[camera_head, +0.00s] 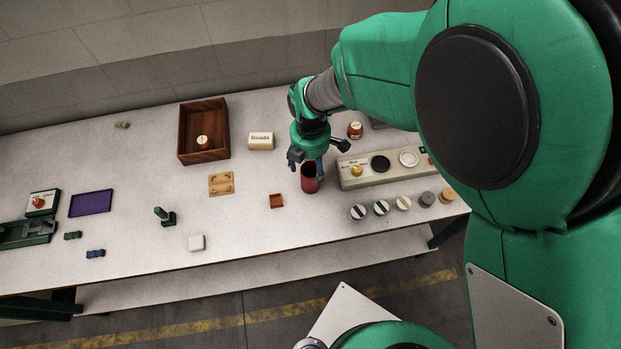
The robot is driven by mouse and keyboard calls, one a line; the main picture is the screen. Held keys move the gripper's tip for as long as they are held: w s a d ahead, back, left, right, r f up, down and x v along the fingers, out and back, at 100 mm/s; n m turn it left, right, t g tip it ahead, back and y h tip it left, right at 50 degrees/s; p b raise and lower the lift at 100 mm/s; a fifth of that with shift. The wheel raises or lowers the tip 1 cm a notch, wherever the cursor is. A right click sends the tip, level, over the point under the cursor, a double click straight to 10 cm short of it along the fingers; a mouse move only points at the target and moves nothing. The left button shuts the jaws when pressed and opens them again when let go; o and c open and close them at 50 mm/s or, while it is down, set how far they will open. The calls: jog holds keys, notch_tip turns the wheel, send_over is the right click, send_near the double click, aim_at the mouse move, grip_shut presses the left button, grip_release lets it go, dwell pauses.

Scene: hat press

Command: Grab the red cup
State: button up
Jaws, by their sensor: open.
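The red cup (309,184) stands upright on the light table, right of the middle of the view. My gripper (305,168) is over the cup's upper part, pointing down. One finger is at the cup's left side and the other crosses its near right rim. The jaws are open. The gripper hides part of the rim, and I cannot tell whether the fingers touch the cup.
A grey panel with round pads (378,182) lies close right of the cup. Several round pieces stand front right.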

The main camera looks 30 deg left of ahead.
aim_at(310, 172)
jog(key=shift+w+f+b, duration=0.15)
jog(key=shift+f+b, duration=0.3)
jog(key=shift+f, duration=2.1)
jog(key=c, duration=1.3)
jog(key=shift+a+r, duration=0.1)
jog(key=shift+r, duration=0.65)
notch_tip(310, 172, up, 2)
jog(key=shift+r+p, duration=0.15)
jog(key=shift+p, duration=0.25)
jog(key=s+d, duration=0.3)
jog(key=d, duration=0.1)
jog(key=s+d, duration=0.3)
jog(key=d, duration=0.1)
jog(key=s+d+r+p, duration=0.1)
jog(key=s+d, duration=0.3)
jog(key=shift+d+r, duration=0.1)
jog(key=shift+d, duration=0.25)
